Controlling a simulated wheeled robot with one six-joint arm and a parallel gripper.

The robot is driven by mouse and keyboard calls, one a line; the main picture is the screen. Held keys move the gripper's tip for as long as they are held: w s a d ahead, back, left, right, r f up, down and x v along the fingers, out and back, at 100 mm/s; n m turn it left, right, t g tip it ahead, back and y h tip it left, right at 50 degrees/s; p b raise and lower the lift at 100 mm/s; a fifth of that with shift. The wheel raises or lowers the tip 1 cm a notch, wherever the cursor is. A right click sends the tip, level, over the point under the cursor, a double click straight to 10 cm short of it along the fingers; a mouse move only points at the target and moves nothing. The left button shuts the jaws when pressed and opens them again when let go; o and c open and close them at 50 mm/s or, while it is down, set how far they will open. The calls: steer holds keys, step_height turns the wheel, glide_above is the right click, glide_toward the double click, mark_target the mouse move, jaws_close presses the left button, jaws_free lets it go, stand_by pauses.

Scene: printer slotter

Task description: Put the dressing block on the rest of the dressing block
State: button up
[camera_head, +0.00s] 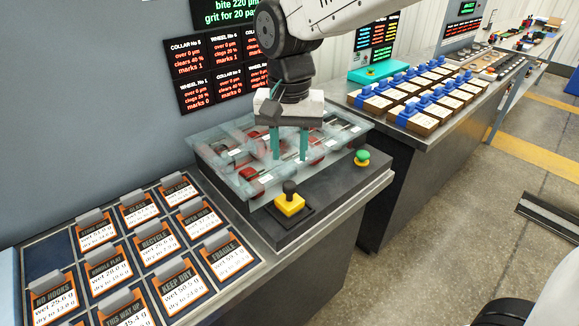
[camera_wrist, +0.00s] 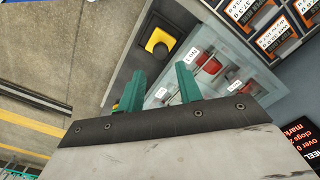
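A yellow block with a dark knob on top (camera_head: 290,204) sits on a black pad (camera_head: 276,213) at the front of the dark machine; it looks like the dressing block on its rest. In the wrist view the yellow block (camera_wrist: 160,42) lies beyond the fingertips, inside a black surround. My gripper (camera_head: 289,157) points down over the clear-covered part of the machine, behind the yellow block and apart from it. Its two teal fingers are spread with nothing visible between them; the wrist view also shows the gripper (camera_wrist: 160,72) empty.
A clear cover (camera_head: 230,165) with red wheels and white labels under it lies beneath my gripper. A green button (camera_head: 362,157) stands at the machine's right. Label cards (camera_head: 178,284) fill the left bench. Blue-topped blocks (camera_head: 407,112) stand on the right bench.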

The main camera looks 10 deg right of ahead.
steer(key=s+d+r+n, duration=0.1)
steer(key=s+d+r, duration=0.1)
steer(key=s+d, duration=0.4)
steer(key=s+d+r, duration=0.2)
steer(key=s+d, duration=0.1)
steer(key=d, duration=0.5)
steer(key=s+d+f+n+t, duration=0.1)
steer(key=s+d+f, duration=0.1)
steer(key=s+d, duration=0.4)
steer(key=s, duration=0.4)
steer(key=shift+s+d+f, duration=0.2)
steer(key=shift+s+d, duration=0.05)
steer(key=shift+d, duration=0.15)
